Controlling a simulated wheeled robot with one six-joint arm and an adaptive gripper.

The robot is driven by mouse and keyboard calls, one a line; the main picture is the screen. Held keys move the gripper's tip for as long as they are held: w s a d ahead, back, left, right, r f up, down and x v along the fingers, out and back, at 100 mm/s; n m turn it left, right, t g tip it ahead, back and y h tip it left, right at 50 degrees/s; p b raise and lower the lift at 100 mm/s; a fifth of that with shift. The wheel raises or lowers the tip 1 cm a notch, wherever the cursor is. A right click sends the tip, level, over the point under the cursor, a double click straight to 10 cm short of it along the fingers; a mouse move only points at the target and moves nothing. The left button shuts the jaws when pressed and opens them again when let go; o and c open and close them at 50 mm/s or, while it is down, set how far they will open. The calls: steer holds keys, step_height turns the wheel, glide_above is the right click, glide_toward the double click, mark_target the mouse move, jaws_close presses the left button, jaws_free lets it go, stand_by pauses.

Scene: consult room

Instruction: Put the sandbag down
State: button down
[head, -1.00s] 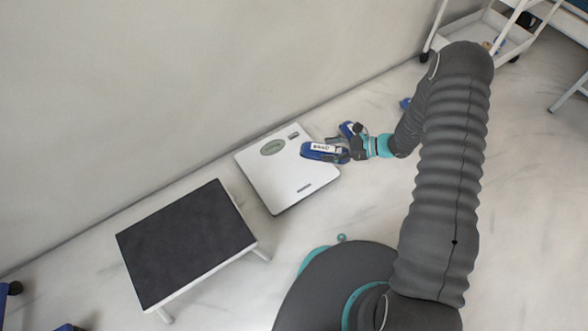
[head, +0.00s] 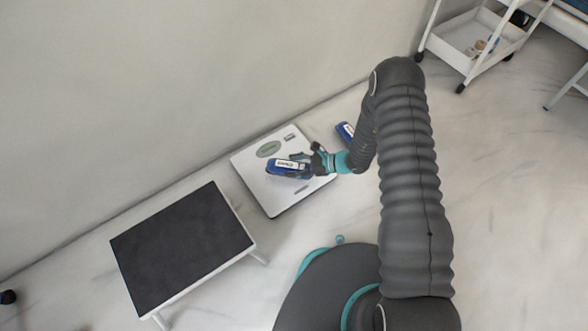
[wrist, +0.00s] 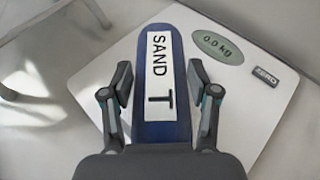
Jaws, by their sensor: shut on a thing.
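The blue sandbag (head: 287,169) with a white label is held by my gripper (head: 309,163) over the white floor scale (head: 285,199). In the wrist view the sandbag (wrist: 160,85) lies between the two fingers of my gripper (wrist: 161,95), its label reading "SAND T". The scale (wrist: 228,95) shows beneath it, and its display (wrist: 217,47) reads 0.0 kg. My gripper is shut on the sandbag. The small gap between sandbag and scale is hard to judge, but the zero reading fits no load on it.
A second blue labelled bag (head: 344,132) is on the floor right of the scale. A low step with a dark top (head: 180,245) stands left of the scale. A white trolley (head: 470,45) is at the upper right. The wall runs behind the scale.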

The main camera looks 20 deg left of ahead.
steer(key=shift+f, duration=1.2)
steer(key=shift+f+b, duration=0.15)
steer(key=shift+b, duration=0.15)
steer(key=shift+c, duration=1.4)
jaws_free()
